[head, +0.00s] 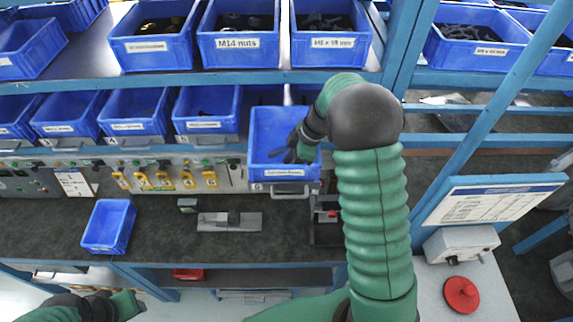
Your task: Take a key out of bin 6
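A blue bin (262,128), which I take to be bin 6, stands pulled forward of its row on the middle shelf. The label on its front is too small to read. My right arm reaches in from the right, and its dark gripper (291,155) is over and partly inside this bin. The fingers are small and dark, so I cannot tell whether they are open or hold anything. I cannot make out a key in the bin; the arm covers its right part. My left gripper (124,303) is low at the bottom left, away from the bins, its opening unclear.
Several blue bins (205,112) stand left of it on the same shelf, with more bins (238,42) above. A small blue bin (108,227) and a grey metal fixture (229,222) are on the dark bench. A panel (490,205) stands right, near a red round object (461,294).

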